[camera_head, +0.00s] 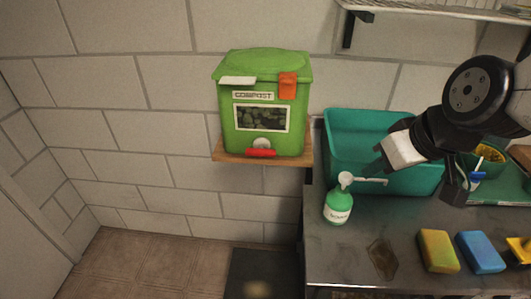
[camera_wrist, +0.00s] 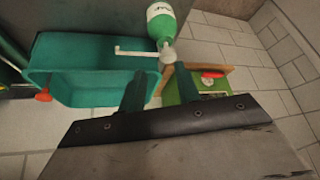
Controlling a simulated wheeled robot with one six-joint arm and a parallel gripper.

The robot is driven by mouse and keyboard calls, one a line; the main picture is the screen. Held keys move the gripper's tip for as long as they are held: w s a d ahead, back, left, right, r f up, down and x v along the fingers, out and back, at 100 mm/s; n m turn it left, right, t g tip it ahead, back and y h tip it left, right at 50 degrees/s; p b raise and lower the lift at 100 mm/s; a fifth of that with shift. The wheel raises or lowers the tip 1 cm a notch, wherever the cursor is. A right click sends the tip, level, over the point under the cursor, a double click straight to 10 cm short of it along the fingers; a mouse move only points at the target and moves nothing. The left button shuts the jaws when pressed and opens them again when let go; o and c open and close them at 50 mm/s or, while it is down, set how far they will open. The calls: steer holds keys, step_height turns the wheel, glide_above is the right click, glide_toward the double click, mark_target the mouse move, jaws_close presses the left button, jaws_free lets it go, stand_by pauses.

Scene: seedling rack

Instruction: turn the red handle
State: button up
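The red handle (camera_head: 261,153) sits low on the front of a green compost box (camera_head: 227,120), below its dark window and a pale round spot. The handle also shows in the wrist view (camera_wrist: 212,74), just right of the fingertips and farther off, on the box (camera_wrist: 185,88). My gripper (camera_wrist: 158,78) is open and empty, its two dark fingers apart. In the head view it hangs over the teal basin, to the right of the box and clear of the handle. Its fingertips are partly hard to make out there.
The box stands on a wooden shelf (camera_head: 220,155) on the wall. Between it and my gripper are a teal basin (camera_head: 345,150) and a green pump bottle (camera_head: 338,206). A yellow sponge (camera_head: 438,251) and blue sponge (camera_head: 481,252) lie on the metal counter. Floor left is clear.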

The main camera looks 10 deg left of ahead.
steer(key=w+a+f+n+t, duration=0.3)
steer(key=a, duration=0.4)
steer(key=w+a+f+n+t, duration=0.3)
steer(key=a, duration=0.4)
steer(key=w+a+f+n+t, duration=0.2)
steer(key=w+a+f+n, duration=0.1)
steer(key=a, duration=0.5)
steer(key=shift+w+f+t, duration=0.35)
steer(key=shift+w+t, duration=0.05)
steer(key=shift+w, duration=0.2)
steer(key=n+t+h, duration=0.2)
steer(key=n+t, duration=0.2)
glide_toward(260, 155)
steer(key=w, duration=0.9)
steer(key=shift+w+a+f, duration=0.1)
steer(key=shift+w+a, duration=0.1)
steer(key=shift+a, duration=0.05)
jaws_close()
